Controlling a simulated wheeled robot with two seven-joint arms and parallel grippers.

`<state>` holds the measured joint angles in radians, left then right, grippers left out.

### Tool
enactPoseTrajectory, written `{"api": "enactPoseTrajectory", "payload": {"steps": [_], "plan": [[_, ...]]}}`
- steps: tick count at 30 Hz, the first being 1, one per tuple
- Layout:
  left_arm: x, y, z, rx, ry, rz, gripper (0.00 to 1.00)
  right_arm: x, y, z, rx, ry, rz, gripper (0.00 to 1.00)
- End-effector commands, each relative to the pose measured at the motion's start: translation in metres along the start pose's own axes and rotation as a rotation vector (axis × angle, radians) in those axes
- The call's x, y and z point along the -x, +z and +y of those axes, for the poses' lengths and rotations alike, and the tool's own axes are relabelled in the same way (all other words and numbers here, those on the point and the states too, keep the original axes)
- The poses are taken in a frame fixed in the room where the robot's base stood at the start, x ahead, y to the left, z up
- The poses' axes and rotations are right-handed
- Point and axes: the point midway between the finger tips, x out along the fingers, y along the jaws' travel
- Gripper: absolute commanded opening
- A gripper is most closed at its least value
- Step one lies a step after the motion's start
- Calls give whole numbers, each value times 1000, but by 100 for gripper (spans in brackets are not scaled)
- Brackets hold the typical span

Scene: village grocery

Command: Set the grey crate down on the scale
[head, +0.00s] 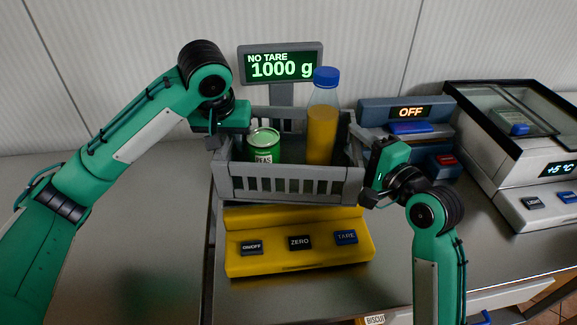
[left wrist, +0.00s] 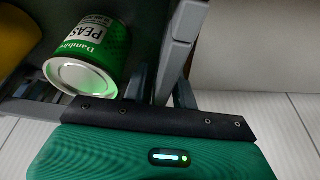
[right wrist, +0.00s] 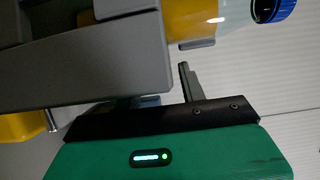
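The grey crate (head: 290,186) sits on top of the yellow scale (head: 300,262), whose display (head: 281,66) reads "NO TARE 1000 g". A green peas can (head: 264,146) and an orange bottle with a blue cap (head: 322,130) stand inside the crate. The can also shows in the left wrist view (left wrist: 95,50). My left gripper (left wrist: 163,90) has its fingers apart, one on each side of the crate's left end wall. My right gripper (right wrist: 165,92) is at the crate's right end, fingers apart; one finger is partly hidden behind the crate.
A blue-grey device (head: 405,112) showing "OFF" stands behind and right of the crate. A white glass-topped chiller cabinet (head: 520,150) showing +5 °C stands at the far right. The counter left of the scale is clear. A panelled wall stands close behind.

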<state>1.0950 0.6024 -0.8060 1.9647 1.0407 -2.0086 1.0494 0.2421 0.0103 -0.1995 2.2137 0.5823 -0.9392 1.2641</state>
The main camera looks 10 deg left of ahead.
Motion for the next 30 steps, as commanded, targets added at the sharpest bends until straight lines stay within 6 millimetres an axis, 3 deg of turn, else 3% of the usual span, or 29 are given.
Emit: {"api": "enactPoseTrajectory", "payload": {"steps": [14, 30], "plan": [[9, -1, 0, -2, -1, 2, 33, 0, 0, 0, 0, 2, 1, 47], [68, 0, -1, -1, -1, 2, 33, 0, 0, 1, 0, 3, 1, 47]]}}
